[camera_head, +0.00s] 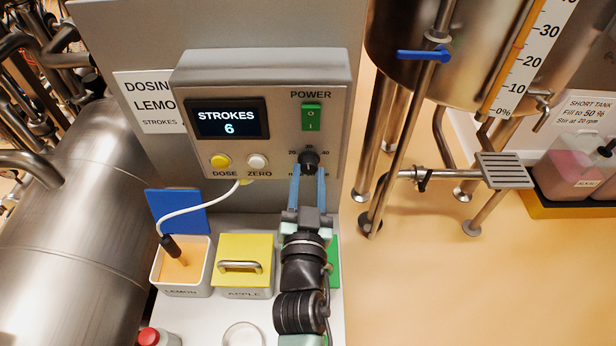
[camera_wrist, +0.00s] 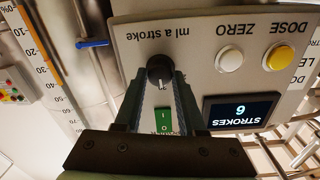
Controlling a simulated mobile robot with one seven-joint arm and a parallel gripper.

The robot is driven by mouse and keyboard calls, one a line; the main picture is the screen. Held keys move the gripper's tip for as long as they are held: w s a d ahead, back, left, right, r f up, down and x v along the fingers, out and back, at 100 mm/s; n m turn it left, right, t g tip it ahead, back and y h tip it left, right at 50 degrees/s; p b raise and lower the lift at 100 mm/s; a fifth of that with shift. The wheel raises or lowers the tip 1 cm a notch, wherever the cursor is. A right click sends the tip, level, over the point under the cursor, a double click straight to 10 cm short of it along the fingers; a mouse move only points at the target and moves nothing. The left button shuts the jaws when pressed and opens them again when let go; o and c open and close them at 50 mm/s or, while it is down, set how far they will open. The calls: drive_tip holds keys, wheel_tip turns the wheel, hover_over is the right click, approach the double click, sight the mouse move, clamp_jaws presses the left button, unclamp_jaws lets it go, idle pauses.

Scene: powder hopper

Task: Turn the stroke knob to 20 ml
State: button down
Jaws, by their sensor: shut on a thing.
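The black stroke knob (camera_head: 309,158) sits at the lower right of the grey dosing panel (camera_head: 285,130), with scale numbers 20, 30 and 40 around its upper side. My gripper (camera_head: 308,170) reaches up from below and is shut on the knob, one blue finger on each side. The wrist view, upside down, shows the knob (camera_wrist: 160,67) between the tips of my gripper (camera_wrist: 160,76), beside the words "ml a stroke". I cannot make out which number the knob's mark points to. The fingers hide part of the scale.
The display (camera_head: 228,118) reads STROKES 6. The yellow DOSE button (camera_head: 220,161), white ZERO button (camera_head: 257,161) and green power switch (camera_head: 312,117) are close by. Below are an open lemon bin (camera_head: 181,290) and a yellow-lidded apple bin (camera_head: 244,278). A steel tank (camera_head: 410,45) stands right.

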drive_tip(key=n, duration=1.1)
drive_tip(key=shift+p, duration=0.4)
drive_tip(key=shift+n, duration=0.3)
drive_tip(key=c, duration=0.5)
unclamp_jaws()
